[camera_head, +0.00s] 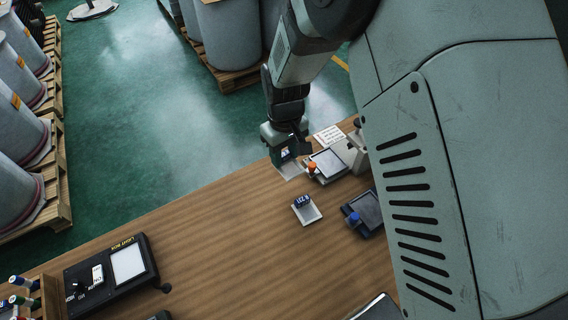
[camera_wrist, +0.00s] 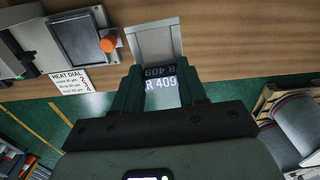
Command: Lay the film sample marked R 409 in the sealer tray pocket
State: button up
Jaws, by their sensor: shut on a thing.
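My gripper (camera_wrist: 160,88) is shut on the film sample marked R 409 (camera_wrist: 161,84), whose white lettering shows between the fingers in the wrist view. In the head view my gripper (camera_head: 286,153) is at the table's far edge, over a small light grey dish (camera_head: 292,171). That dish (camera_wrist: 153,41) looks empty in the wrist view; I cannot tell the sample's height above it. Beside it is the sealer (camera_head: 352,152), with a grey-framed tray with a dark recessed panel (camera_head: 329,163) and an orange knob (camera_head: 312,167). The tray (camera_wrist: 77,40) also shows in the wrist view.
Another dish (camera_head: 311,216) holds a dark sample marked R with digits hard to read. A dark unit with a blue knob (camera_head: 354,218) stands right of it. The table's middle is clear.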

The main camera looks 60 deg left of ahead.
jog(key=w, duration=1.4)
jog(key=shift+m, duration=0.4)
jog(key=shift+s+d+f, duration=0.1)
jog(key=shift+s+f, duration=0.05)
jog(key=shift+f, duration=1.35)
jog(key=shift+s+f, duration=0.1)
jog(key=shift+f, duration=1.4)
jog(key=shift+f, duration=0.35)
jog(key=o, duration=1.5)
jog(key=shift+w+r, duration=0.1)
jog(key=shift+r, duration=1.05)
jog(key=shift+o, duration=0.6)
jog(key=shift+r, duration=0.3)
jog(key=shift+w+r, duration=0.2)
jog(key=shift+r, duration=0.7)
jog(key=shift+c, duration=0.3)
jog(key=shift+o, duration=0.5)
jog(key=shift+s+r, duration=0.15)
jog(key=shift+r, duration=1.1)
